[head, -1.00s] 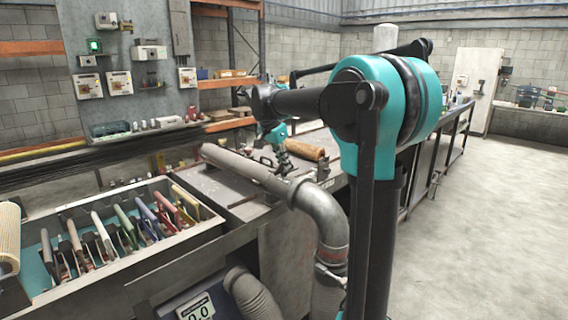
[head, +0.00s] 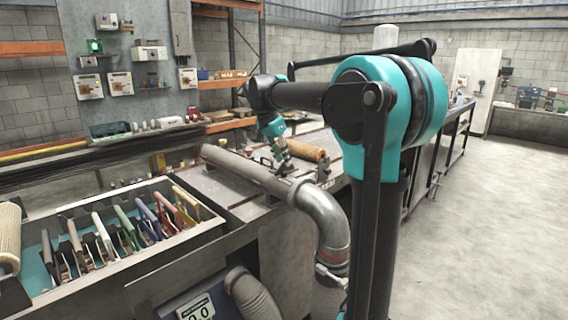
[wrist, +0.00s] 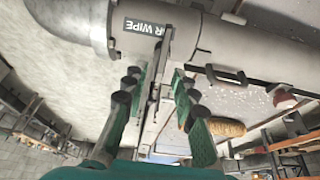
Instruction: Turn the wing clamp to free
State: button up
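A grey pipe (head: 235,168) lies along the bench and joins a curved elbow (head: 320,212) at its right end. In the wrist view the pipe (wrist: 255,62) crosses the top, with a dark label reading "R WIPE" (wrist: 147,27). A thin upright metal piece (wrist: 167,48), which looks like the wing clamp, stands at the pipe beside the label. My gripper (wrist: 158,76) is open, its green fingers on either side of that piece, with a gap visible at each side. In the head view my gripper (head: 284,163) is just above the pipe, and the clamp is too small to make out.
A tan roll (head: 308,151) lies on the bench behind the pipe; it also shows in the wrist view (wrist: 228,127). A tray (head: 205,222) of several coloured handled tools stands at front left. A corrugated hose (head: 255,298) hangs below. The floor at right is clear.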

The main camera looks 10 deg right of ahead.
jog(key=v, duration=0.9)
jog(key=shift+r, duration=0.15)
jog(key=shift+s, duration=0.1)
